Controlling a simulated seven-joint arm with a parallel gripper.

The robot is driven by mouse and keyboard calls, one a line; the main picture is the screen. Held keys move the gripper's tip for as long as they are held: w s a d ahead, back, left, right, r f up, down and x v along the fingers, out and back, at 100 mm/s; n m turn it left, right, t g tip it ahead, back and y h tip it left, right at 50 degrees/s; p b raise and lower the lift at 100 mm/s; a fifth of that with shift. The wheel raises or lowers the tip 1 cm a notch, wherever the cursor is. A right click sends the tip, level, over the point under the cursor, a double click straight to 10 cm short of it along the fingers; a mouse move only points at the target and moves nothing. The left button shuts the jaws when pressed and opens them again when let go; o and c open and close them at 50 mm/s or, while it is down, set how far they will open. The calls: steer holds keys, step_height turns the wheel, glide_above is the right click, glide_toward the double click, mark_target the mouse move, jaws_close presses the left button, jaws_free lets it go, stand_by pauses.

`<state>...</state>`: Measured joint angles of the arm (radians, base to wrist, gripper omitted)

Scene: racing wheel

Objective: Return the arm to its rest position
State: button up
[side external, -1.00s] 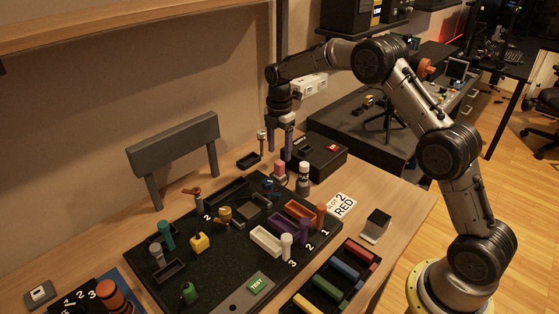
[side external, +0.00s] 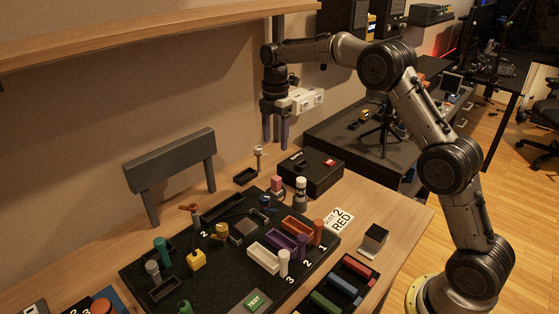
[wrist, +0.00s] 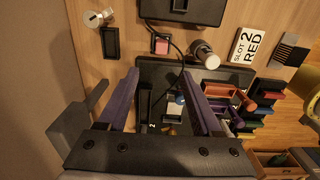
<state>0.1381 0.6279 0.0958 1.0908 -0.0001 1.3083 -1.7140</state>
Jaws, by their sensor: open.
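My gripper (side external: 275,142) hangs pointing down in the side view, above the back of the wooden table. It is at the wall side, behind the black box with a red button (side external: 311,171). Its two purple fingers are apart with nothing between them. In the wrist view the open fingers (wrist: 160,75) spread over the black board (wrist: 232,72) below, and no object is held. My arm is raised and bent, reaching left from its base at the right.
The black board (side external: 212,274) carries coloured trays, pegs and a green TEST button (side external: 255,301). A grey backrest-like panel (side external: 170,160) stands at the left. A shelf (side external: 150,32) runs along the wall above. A tray of coloured bars (side external: 343,285) lies at the front right.

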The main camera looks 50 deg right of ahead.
steer(key=s+a+r+t, duration=0.2)
steer(key=s+r, duration=0.3)
steer(key=r, duration=0.6)
steer(key=s+a+r+m+t, duration=0.25)
steer(key=s+r, duration=0.45)
steer(key=s, duration=0.5)
steer(key=s+a+f+m, duration=0.25)
steer(key=s+m, duration=0.25)
steer(key=s, duration=0.8)
steer(key=s+f+m, duration=0.7)
steer(key=f+m, duration=0.2)
steer(key=m, duration=0.1)
steer(key=shift+s+a+t, duration=0.25)
steer(key=shift+s+t, duration=0.05)
steer(key=shift+t, duration=0.15)
steer(key=shift+m, duration=0.25)
